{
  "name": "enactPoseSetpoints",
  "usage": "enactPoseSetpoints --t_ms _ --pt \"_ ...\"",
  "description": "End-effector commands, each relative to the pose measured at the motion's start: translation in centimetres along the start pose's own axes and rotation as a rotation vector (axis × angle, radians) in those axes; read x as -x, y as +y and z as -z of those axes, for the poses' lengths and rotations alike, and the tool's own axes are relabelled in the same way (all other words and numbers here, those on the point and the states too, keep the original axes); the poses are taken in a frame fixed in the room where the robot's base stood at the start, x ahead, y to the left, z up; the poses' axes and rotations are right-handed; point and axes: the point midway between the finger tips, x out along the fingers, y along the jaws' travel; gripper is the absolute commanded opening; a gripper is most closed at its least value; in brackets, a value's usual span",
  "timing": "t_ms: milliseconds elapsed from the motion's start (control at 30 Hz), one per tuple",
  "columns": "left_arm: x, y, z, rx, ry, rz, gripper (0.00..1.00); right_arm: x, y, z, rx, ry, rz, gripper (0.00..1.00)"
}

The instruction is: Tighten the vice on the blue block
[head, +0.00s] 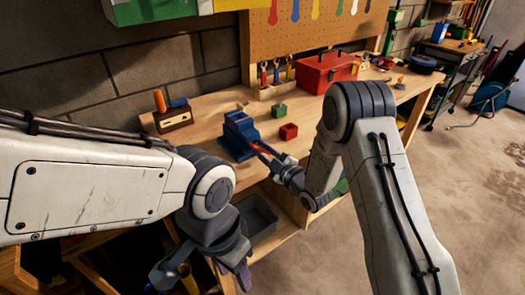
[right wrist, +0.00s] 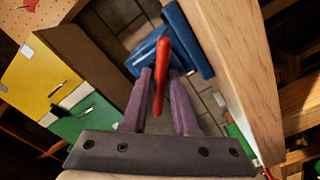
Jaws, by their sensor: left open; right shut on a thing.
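The blue vice (head: 238,138) stands at the front edge of the wooden workbench, with its red handle (head: 264,148) pointing towards me. It also shows in the right wrist view (right wrist: 196,42), partly hidden by the handle. My right gripper (head: 271,160) is shut on the red handle; in the right wrist view the handle (right wrist: 161,62) lies between its two fingers. I cannot clearly tell a blue block apart from the blue vice and its jaws. My left gripper (head: 203,275) is open and empty, low in front of the bench and apart from the vice.
A green block (head: 279,111) and a red block (head: 288,131) lie on the workbench (head: 222,102) right of the vice. A wooden holder (head: 173,119) stands to its left, and a red toolbox (head: 326,72) behind. A grey bin (head: 258,215) sits below the bench.

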Motion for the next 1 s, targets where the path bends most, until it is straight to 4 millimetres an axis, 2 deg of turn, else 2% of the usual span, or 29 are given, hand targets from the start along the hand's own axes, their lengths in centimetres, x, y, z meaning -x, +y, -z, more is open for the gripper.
enactPoseSetpoints --t_ms 100,233,1000 --pt "-1.4 -0.1 -0.1 0.000 0.000 0.000 0.47 0.0 -0.3 -0.3 -0.073 0.001 -0.001 0.00" --pt "-2.1 -0.1 -0.1 0.000 0.000 0.000 0.47 0.0 -0.2 -0.2 -0.155 0.001 -0.001 0.00" --pt "-2.0 -0.1 -0.1 0.000 0.000 0.000 0.47 0.1 -0.1 -0.1 -0.180 -0.002 0.001 0.00"
